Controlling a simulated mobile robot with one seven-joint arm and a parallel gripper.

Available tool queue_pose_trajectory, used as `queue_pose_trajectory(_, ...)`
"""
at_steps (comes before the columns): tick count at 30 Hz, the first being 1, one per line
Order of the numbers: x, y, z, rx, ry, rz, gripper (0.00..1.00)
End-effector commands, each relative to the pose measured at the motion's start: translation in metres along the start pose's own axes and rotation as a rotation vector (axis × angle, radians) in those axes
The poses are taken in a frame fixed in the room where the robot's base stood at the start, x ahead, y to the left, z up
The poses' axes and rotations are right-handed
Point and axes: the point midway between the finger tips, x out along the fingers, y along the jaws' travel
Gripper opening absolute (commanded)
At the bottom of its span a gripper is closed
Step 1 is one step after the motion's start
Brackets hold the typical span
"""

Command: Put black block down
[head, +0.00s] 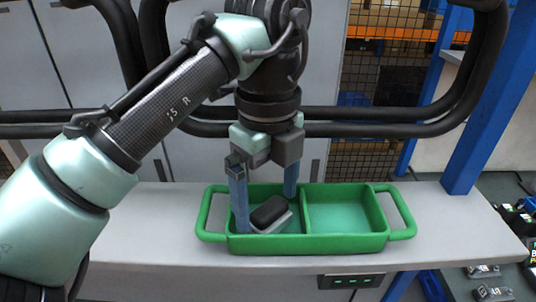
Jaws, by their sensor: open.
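The black block (268,209), dark on top with a light grey lower part, lies in the left compartment of a green tray (310,244). It sits at a slant near the compartment's front wall. My gripper (266,213) points down into that compartment with its two blue fingers open. One finger is left of the block and the other is behind it to the right. Whether either finger touches the block cannot be told.
The tray has two handles and stands on a light grey bench (460,212). Its right compartment (338,212) is empty. Black pipes (370,130) run behind, and a blue post (484,110) stands at the right. The bench is clear on either side of the tray.

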Motion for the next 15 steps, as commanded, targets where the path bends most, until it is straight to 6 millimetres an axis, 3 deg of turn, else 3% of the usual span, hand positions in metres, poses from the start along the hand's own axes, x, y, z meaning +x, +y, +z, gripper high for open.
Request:
queue_pose_trajectory(9,-0.064,0.0,0.001,-0.004,-0.006,0.0,1.0)
queue_pose_trajectory(15,-0.092,0.0,0.0,-0.002,-0.004,0.001,1.0)
